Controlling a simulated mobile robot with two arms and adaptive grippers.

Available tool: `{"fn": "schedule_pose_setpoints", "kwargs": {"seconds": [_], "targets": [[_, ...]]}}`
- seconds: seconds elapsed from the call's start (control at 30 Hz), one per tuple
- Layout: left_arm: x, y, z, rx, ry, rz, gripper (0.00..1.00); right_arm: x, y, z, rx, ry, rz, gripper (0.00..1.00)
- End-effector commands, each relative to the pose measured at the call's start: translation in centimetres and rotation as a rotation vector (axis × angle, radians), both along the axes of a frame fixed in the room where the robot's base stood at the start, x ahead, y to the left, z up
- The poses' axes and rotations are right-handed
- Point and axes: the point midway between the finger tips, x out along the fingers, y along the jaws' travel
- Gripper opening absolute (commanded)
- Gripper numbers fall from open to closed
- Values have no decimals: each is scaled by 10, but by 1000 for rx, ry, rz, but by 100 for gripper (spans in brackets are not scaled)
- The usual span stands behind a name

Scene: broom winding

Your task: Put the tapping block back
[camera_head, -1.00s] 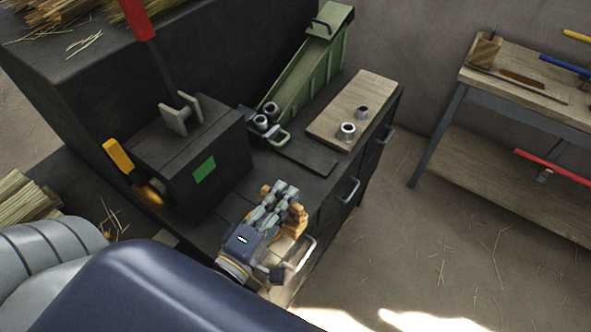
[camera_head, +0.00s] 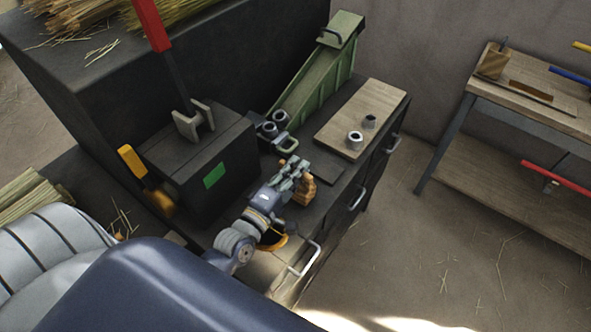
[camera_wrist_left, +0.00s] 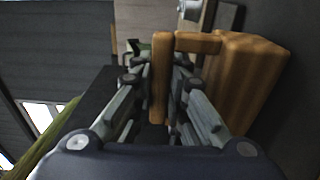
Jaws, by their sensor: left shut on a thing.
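The tapping block is an orange-brown wooden block with a handle. In the head view the tapping block (camera_head: 305,191) is at the right side of my left gripper (camera_head: 294,176), above the dark bench top near its front edge. In the left wrist view the tapping block (camera_wrist_left: 252,72) is at the right, and its upright handle bar stands between the fingers of my left gripper (camera_wrist_left: 160,95). The left gripper is shut on that handle. The fingers hide part of the block in the head view. My right gripper is not in view.
A wooden board (camera_head: 345,138) with two metal rings lies at the bench's far right. A green chute (camera_head: 315,85) stands behind. A dark machine box (camera_head: 205,165) with a green label and levers is left of the gripper. A workbench (camera_head: 530,95) stands at the far right.

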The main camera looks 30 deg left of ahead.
Motion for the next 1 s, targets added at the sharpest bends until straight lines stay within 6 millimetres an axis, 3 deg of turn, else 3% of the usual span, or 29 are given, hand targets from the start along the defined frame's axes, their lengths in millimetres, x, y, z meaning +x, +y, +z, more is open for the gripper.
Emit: {"fn": "schedule_pose_setpoints", "kwargs": {"seconds": [0.37, 0.4, 0.5, 0.87, 1.0], "targets": [[0, 0, -4, 0, -3, -1, 0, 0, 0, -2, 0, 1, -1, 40], [0, -1, -6, 0, 0, -1, 16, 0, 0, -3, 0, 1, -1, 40], [0, -1, -5, 0, 0, -1, 34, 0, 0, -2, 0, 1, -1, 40], [0, 0, -1, 0, -1, -1, 34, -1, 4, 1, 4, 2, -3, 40], [-13, 0, -4, 1, 3, -1, 34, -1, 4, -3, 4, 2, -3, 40]]}}
